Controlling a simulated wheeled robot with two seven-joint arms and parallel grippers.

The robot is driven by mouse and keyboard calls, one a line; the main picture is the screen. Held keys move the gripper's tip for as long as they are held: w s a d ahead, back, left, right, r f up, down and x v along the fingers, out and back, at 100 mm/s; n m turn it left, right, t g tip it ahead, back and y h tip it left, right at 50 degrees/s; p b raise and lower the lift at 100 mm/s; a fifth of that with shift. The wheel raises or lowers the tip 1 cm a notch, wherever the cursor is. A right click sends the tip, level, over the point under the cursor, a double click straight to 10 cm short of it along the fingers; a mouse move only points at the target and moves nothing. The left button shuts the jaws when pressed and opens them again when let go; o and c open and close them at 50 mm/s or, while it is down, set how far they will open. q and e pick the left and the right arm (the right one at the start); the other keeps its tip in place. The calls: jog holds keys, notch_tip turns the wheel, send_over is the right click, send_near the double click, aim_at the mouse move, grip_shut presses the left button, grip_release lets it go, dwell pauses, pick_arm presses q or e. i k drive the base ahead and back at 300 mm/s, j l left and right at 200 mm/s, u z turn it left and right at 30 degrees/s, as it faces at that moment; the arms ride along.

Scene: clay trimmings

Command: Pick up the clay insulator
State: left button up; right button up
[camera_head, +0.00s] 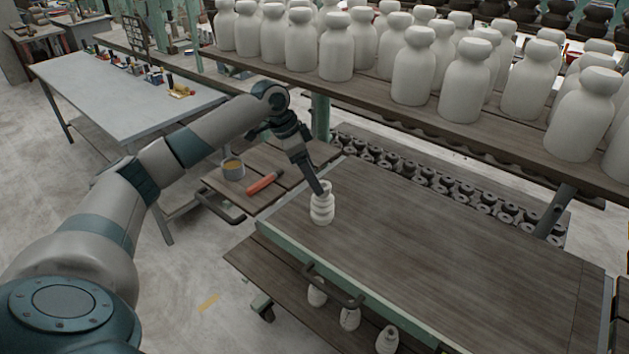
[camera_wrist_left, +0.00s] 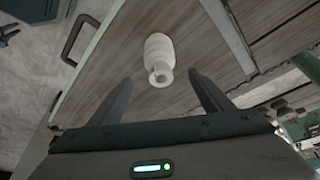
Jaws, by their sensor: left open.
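A white clay insulator (camera_head: 322,208) stands upright on the brown wooden cart top, near its left corner. My left gripper (camera_head: 321,188) comes down from the upper left, with its fingertips at the insulator's upper part in the head view. In the left wrist view the insulator (camera_wrist_left: 159,58) lies ahead of the left gripper (camera_wrist_left: 158,84), centred between its two spread fingers. The gripper is open and nothing is held. I cannot tell whether a finger touches the insulator. My right gripper is not in view.
A long shelf (camera_head: 372,97) full of white insulators crosses above the back of the cart top (camera_head: 430,245). Smaller insulators (camera_head: 350,318) stand on the lower shelf. A side table holds a grey cup (camera_head: 233,169) and an orange-handled tool (camera_head: 264,182). The cart top's middle is clear.

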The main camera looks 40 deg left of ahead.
aim_at(317, 297)
jog(key=u, duration=1.1)
